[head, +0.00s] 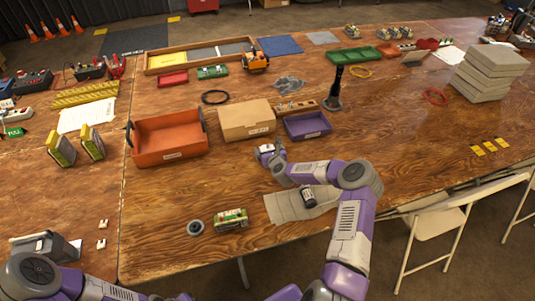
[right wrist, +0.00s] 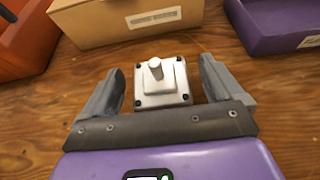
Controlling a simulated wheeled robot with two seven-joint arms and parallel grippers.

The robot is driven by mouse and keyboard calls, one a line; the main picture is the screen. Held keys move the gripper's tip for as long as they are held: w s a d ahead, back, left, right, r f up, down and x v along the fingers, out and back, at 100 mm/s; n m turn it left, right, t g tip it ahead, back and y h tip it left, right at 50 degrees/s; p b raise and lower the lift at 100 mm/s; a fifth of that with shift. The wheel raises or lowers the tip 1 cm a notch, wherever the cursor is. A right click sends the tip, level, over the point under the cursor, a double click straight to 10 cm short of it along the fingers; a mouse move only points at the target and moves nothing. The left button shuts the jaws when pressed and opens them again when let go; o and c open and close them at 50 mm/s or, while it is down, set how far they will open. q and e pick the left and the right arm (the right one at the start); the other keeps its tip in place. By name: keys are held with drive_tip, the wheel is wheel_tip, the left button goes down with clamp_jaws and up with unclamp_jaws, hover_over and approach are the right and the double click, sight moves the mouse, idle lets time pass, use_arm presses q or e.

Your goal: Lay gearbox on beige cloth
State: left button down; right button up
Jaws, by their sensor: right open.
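The gearbox (right wrist: 161,80) is a small silver-grey block with a short round shaft and dark corner screws. It sits on the wooden table in the right wrist view. My right gripper (right wrist: 163,82) is open, with one finger on each side of the gearbox and visible gaps between. In the head view my right gripper (head: 267,153) is near the tan box and purple tray, and it largely hides the gearbox. The beige cloth (head: 283,208) lies near the table's front edge, partly under my right forearm.
A tan cardboard box (head: 247,120), an orange bin (head: 170,137) and a purple tray (head: 307,126) stand just behind the right gripper. The table right of my arm is mostly clear.

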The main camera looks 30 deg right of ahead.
drive_tip(key=shift+w+f, duration=0.15)
drive_tip(key=shift+w, duration=0.2)
drive_tip(key=c, duration=1.4)
drive_tip(key=shift+d+r, duration=0.1)
drive_tip(key=shift+r, duration=0.1)
drive_tip(key=shift+c, duration=1)
